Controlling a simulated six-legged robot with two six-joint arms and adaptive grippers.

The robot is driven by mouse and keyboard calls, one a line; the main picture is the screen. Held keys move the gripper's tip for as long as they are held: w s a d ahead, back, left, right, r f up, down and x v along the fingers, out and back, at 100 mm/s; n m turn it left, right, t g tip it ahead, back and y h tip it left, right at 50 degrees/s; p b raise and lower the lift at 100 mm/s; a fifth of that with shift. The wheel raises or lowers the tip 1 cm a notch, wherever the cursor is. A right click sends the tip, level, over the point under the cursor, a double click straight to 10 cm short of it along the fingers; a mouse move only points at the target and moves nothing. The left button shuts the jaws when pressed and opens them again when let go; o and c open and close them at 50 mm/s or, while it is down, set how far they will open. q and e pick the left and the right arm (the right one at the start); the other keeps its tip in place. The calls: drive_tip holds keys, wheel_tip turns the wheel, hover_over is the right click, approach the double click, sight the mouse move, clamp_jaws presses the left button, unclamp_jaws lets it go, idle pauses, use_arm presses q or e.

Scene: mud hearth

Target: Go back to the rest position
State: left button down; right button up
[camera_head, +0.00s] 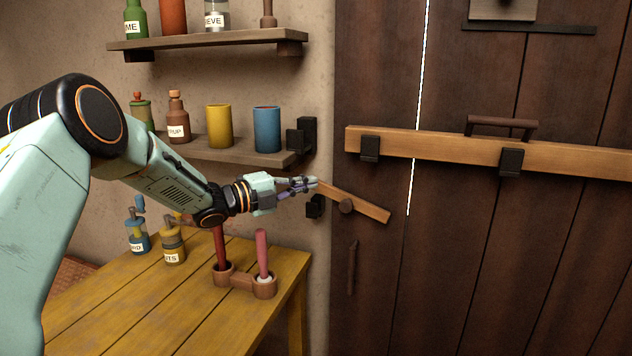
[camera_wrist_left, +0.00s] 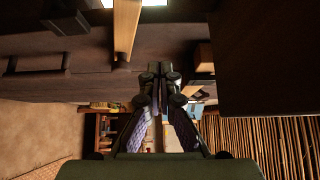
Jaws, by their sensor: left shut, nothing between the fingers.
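My left arm comes in from the left across the table in the head view. My left gripper (camera_head: 314,182) is shut and empty, its fingertips at the upper left end of a short wooden latch (camera_head: 365,206) on the dark plank door (camera_head: 470,260). I cannot tell whether they touch it. The latch slants down to the right from the fingers, with a round dark pivot on it. In the left wrist view the gripper's fingers (camera_wrist_left: 160,76) come together with nothing between them. My right gripper is in neither view.
A long wooden bar (camera_head: 440,148) with a dark handle lies across the door in black brackets. Two shelves with bottles and cups, a yellow cup (camera_head: 219,127) and blue cup (camera_head: 267,130) among them, hang behind the arm. The yellow table (camera_head: 130,320) holds jars and a twin holder (camera_head: 242,281).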

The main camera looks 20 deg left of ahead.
use_arm(q)
drive_tip(key=s+a+f+n+y, duration=0.1)
drive_tip(key=s+a+n, duration=0.2)
drive_tip(key=s+a, duration=0.15)
drive_tip(key=s+d+f+n+g+y, duration=0.2)
drive_tip(key=s+d+f+n, duration=0.2)
drive_tip(key=f+n, duration=0.3)
drive_tip(key=s+d+f+n+g+y, duration=0.1)
drive_tip(key=s+d+f+n+y, duration=0.15)
drive_tip(key=f+n, duration=0.5)
drive_tip(key=s+d+f+n+g+y, duration=0.2)
drive_tip(key=s+d+f+n, duration=0.25)
drive_tip(key=f, duration=0.45)
drive_tip(key=s+d+f+n+g, duration=0.1)
drive_tip(key=s+f+g, duration=0.2)
drive_tip(key=s, duration=0.8)
drive_tip(key=s+d+f+n+g+y+b, duration=0.1)
drive_tip(key=s+f+g, duration=0.2)
drive_tip(key=s+f, duration=0.4)
drive_tip(key=s+d+f+n+g+y+b, duration=0.1)
drive_tip(key=s+f+g, duration=0.3)
drive_tip(key=s, duration=1.2)
drive_tip(key=shift+s+d+f, duration=0.35)
drive_tip(key=shift+d+f, duration=0.2)
drive_tip(key=shift+f, duration=0.35)
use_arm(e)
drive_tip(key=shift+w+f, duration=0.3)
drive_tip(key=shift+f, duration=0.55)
